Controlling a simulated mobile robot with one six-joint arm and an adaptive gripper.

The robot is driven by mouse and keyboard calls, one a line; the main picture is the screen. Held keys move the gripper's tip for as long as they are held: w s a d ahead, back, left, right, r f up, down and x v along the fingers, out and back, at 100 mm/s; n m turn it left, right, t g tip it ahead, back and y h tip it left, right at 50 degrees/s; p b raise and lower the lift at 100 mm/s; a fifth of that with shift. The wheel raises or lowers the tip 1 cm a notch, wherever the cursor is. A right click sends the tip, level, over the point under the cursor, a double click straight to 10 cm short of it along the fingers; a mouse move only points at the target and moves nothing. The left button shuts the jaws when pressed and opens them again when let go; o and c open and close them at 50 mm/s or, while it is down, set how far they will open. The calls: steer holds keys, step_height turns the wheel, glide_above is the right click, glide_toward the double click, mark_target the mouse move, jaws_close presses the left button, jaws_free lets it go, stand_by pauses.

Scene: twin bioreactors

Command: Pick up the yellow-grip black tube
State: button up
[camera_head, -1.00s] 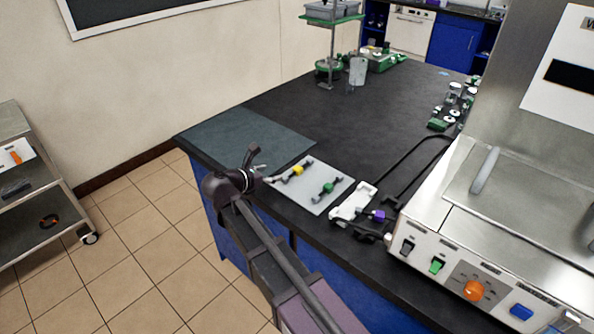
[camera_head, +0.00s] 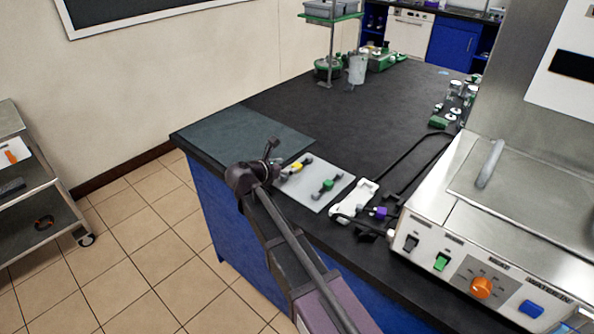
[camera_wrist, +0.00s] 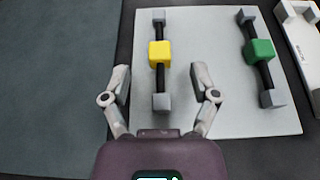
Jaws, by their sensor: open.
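The yellow-grip black tube (camera_wrist: 160,54) lies on a light grey mat (camera_wrist: 205,80) in the wrist view. It has a yellow block at its middle and a grey block at each end. My gripper (camera_wrist: 159,82) is open, with one finger on each side of the tube's near end and nothing held. How high the fingers are above the mat is hard to tell. In the head view, my gripper (camera_head: 272,160) is at the mat's left edge, and the tube's yellow grip (camera_head: 297,167) shows just beyond it, partly hidden.
A green-grip black tube (camera_wrist: 259,52) lies on the same mat to the right. A white device (camera_head: 353,202) and a purple-grip piece (camera_head: 380,212) lie right of the mat. A steel machine (camera_head: 470,225) stands further right. The dark green-grey surface (camera_head: 245,136) at left is clear.

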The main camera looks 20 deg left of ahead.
mark_target(295, 166)
stand_by(0.3)
steer(key=shift+w+d+f+b, duration=0.1)
steer(key=shift+w+f+b, duration=0.3)
steer(key=shift+f+b, duration=0.05)
steer(key=b+x, duration=0.1)
steer(key=x, duration=0.2)
steer(key=shift+f+b, duration=0.35)
steer(key=shift+w+d+f, duration=0.1)
steer(key=shift+w+d, duration=0.05)
steer(key=shift+w, duration=0.2)
jaws_close()
